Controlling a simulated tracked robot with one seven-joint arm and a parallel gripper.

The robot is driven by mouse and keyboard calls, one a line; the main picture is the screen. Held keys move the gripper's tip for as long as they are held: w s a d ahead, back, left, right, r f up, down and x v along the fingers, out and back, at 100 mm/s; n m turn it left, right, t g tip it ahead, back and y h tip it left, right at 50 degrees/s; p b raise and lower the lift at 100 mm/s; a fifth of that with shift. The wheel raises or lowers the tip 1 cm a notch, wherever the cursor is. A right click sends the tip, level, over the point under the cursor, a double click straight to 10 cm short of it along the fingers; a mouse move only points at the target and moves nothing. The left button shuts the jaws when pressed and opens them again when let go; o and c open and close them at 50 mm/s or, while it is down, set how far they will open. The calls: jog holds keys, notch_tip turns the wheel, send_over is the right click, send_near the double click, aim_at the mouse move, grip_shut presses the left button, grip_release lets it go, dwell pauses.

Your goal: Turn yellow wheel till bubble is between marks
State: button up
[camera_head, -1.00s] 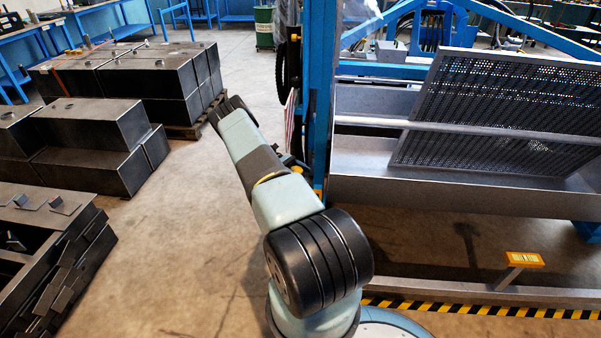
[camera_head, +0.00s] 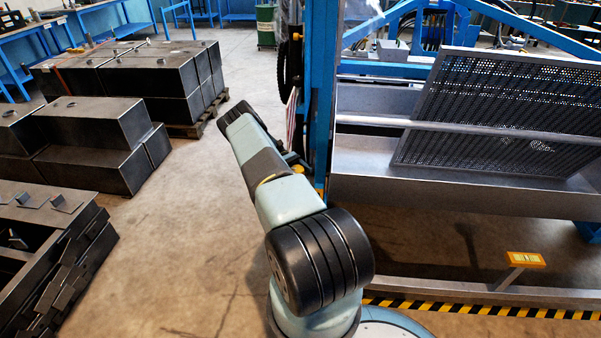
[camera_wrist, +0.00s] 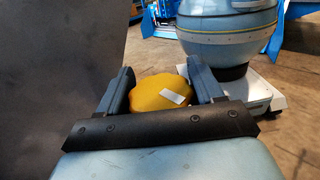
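The yellow wheel (camera_wrist: 150,92) has a lobed rim and a pale mark on its face. In the wrist view it sits between the two dark fingers of my gripper (camera_wrist: 160,85), with no clear gap at either side. In the head view only a small yellow bit (camera_head: 298,161) shows beside the blue post, and my arm hides the fingers. The level (camera_head: 525,259) is a small yellow-orange block with a pale vial, on a post at the lower right. Its bubble and marks are too small to tell.
A perforated sieve panel (camera_head: 490,110) leans in a grey trough (camera_head: 450,185) at the right. A tall blue post (camera_head: 321,80) stands beside my arm. Dark steel boxes (camera_head: 95,135) are stacked at the left. A yellow-black striped edge (camera_head: 480,308) runs along the front. Open floor lies left of my arm.

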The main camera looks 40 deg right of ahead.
aim_at(300, 171)
jog(key=o, duration=0.4)
jog(key=shift+r, duration=0.1)
jog(key=shift+r, duration=0.25)
notch_tip(300, 171, up, 2)
jog(key=shift+r, duration=0.15)
jog(key=s+a+r, duration=0.2)
jog(key=s+r, duration=0.1)
jog(key=s, duration=0.1)
jog(key=s+a+r, duration=0.3)
jog(key=s, duration=0.1)
jog(key=s+a+r, duration=0.2)
jog(key=s+r, duration=0.2)
jog(key=shift+a, duration=0.2)
jog(key=shift+f, duration=0.1)
